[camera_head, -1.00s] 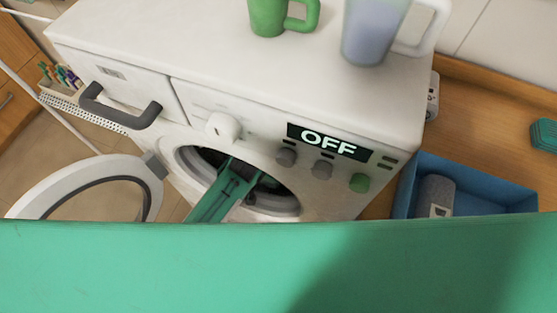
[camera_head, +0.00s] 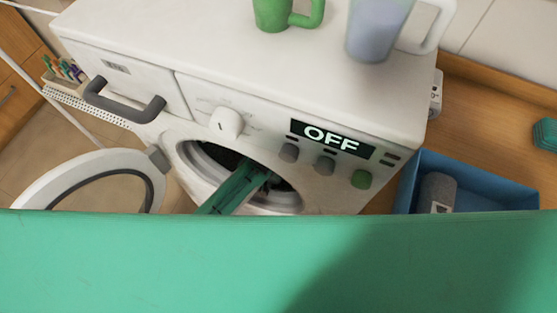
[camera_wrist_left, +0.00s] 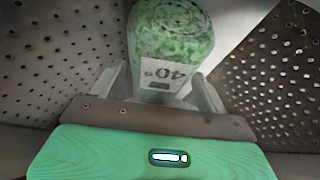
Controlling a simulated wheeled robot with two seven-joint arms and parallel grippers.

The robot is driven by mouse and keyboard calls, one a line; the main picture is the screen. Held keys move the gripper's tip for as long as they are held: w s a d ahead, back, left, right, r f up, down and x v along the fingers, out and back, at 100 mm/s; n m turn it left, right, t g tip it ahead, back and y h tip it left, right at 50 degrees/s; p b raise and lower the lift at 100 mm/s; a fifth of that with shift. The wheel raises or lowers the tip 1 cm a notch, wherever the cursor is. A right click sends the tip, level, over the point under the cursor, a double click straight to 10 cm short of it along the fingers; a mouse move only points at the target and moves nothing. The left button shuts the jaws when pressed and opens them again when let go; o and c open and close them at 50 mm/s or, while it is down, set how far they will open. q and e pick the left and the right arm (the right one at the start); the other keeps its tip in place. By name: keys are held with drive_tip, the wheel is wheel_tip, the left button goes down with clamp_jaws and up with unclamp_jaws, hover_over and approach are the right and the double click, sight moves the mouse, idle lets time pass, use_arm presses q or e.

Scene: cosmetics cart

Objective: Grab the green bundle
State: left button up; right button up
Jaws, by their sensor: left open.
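The green bundle (camera_wrist_left: 172,35) is a rolled, speckled green cloth with a white label reading 40°. It shows in the left wrist view inside the perforated metal drum (camera_wrist_left: 275,80). My left gripper (camera_wrist_left: 158,84) is open, with one finger on each side of the bundle's near, labelled end. Whether the fingers touch it is unclear. In the head view my left arm reaches through the round opening of the white washing machine (camera_head: 215,85); the bundle is hidden there. My right gripper is not in view.
The round door (camera_head: 95,183) stands open to the left. A green mug (camera_head: 271,12) and a translucent jug (camera_head: 375,28) stand on top of the machine. A blue bin (camera_head: 490,195) with a grey roll (camera_head: 436,191) is at right, near a teal folded item (camera_head: 546,134).

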use_arm(q)
drive_tip(key=shift+w+d+f, duration=0.1)
drive_tip(key=shift+w+f, duration=0.15)
drive_tip(key=shift+f, duration=0.3)
drive_tip(key=shift+c, duration=0.3)
drive_tip(key=c, duration=0.7)
drive_tip(key=shift+r, duration=0.1)
drive_tip(key=shift+c, duration=0.6)
drive_tip(key=shift+r, duration=0.1)
